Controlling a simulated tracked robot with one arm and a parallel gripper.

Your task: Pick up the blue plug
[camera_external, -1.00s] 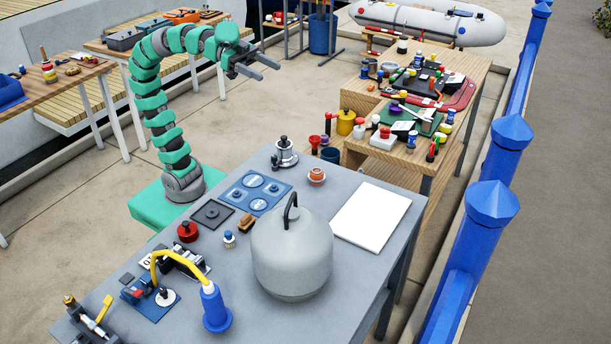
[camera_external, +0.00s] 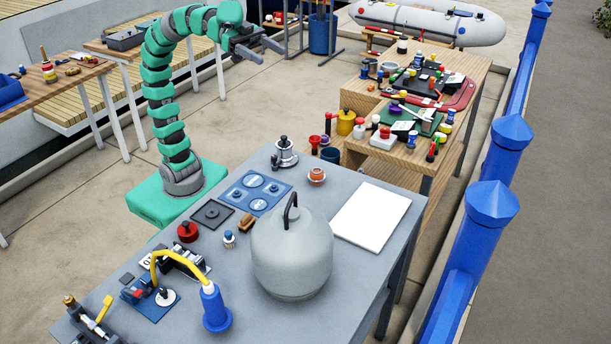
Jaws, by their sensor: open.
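The blue plug (camera_external: 215,307) stands upright on the near part of the grey table (camera_external: 345,285), with a flared foot. A yellow curved cable (camera_external: 177,256) runs from its top to the left, towards a blue plate. My gripper (camera_external: 271,52) is open and empty, with its two fingers apart, raised in the air beyond the far side of the grey table. It is far from the plug and points to the right. The plug is in full view.
A large grey rounded canister (camera_external: 291,255) with a black handle stands right of the plug. A red knob (camera_external: 187,232), a small blue-and-white knob (camera_external: 229,239) and a blue panel (camera_external: 256,192) lie farther back. A white sheet (camera_external: 370,218) covers the right side. Bare table lies in front.

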